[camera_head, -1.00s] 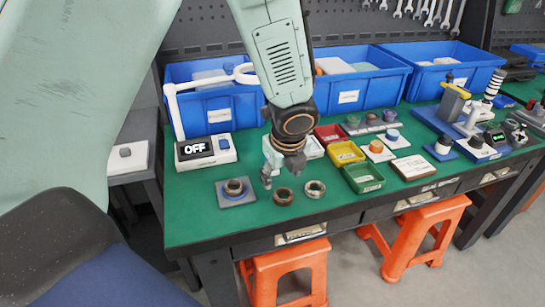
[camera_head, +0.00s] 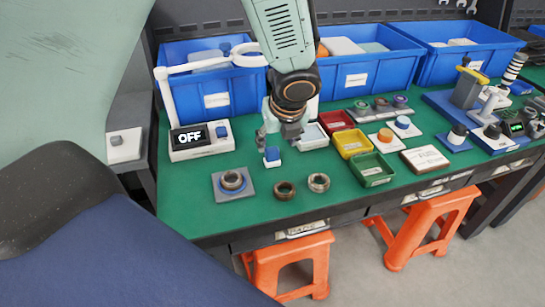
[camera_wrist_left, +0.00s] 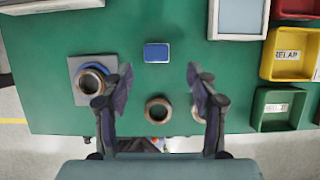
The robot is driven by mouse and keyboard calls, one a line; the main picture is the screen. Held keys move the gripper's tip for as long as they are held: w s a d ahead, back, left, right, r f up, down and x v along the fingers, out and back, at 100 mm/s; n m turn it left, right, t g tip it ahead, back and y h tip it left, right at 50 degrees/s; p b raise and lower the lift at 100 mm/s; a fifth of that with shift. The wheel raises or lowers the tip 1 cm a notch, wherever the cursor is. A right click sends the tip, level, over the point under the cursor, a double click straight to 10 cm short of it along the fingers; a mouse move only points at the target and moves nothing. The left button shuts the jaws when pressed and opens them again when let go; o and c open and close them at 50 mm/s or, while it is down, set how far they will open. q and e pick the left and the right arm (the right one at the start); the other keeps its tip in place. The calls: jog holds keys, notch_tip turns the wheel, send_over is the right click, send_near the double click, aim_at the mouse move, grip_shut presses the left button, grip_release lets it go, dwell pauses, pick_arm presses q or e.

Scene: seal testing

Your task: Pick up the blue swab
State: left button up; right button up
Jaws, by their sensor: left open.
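The blue swab (camera_head: 272,155), a small block with a blue top and pale lower part, stands on the green table, left of the trays. It also shows from above in the left wrist view (camera_wrist_left: 156,53), where it looks like a blue rectangle with a pale rim. My left gripper (camera_head: 279,137) is open and empty, with its fingers just above and behind the swab in the head view. In the left wrist view the two fingers (camera_wrist_left: 159,80) are spread wide, and the swab lies beyond their tips, between their lines. My right gripper is not in view.
Two loose rings (camera_head: 284,190) (camera_head: 319,182) lie in front of the swab, and another ring sits on a grey plate (camera_head: 223,196). The OFF device (camera_head: 188,138) stands left; red, yellow and green trays (camera_head: 372,180) stand right. Blue bins (camera_head: 357,97) line the back.

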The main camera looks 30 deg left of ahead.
aim_at(272, 149)
pick_arm(q)
jog(key=b+x, duration=0.1)
jog(key=x, duration=0.3)
jog(key=shift+w+a+b, duration=0.1)
jog(key=shift+a+b, duration=0.2)
jog(key=shift+b, duration=0.05)
jog(key=shift+s+f+b, duration=0.2)
jog(key=shift+f+b, duration=0.25)
jog(key=shift+b, duration=0.05)
jog(key=shift+w+a+f, duration=0.1)
jog(key=shift+a+f, duration=0.1)
jog(key=shift+w+a+f, duration=0.3)
jog(key=shift+w+f, duration=0.05)
jog(key=shift+w, duration=0.05)
jog(key=shift+s+d+r, duration=0.25)
jog(key=shift+s+r, duration=0.05)
jog(key=c, duration=0.4)
jog(key=shift+w+a+f, duration=0.15)
jog(key=shift+w+f, duration=0.05)
jog(key=c, duration=0.4)
jog(key=shift+c, duration=0.8)
jog(key=shift+s+r, duration=0.1)
jog(key=shift+s, duration=0.05)
jog(key=shift+c, duration=0.2)
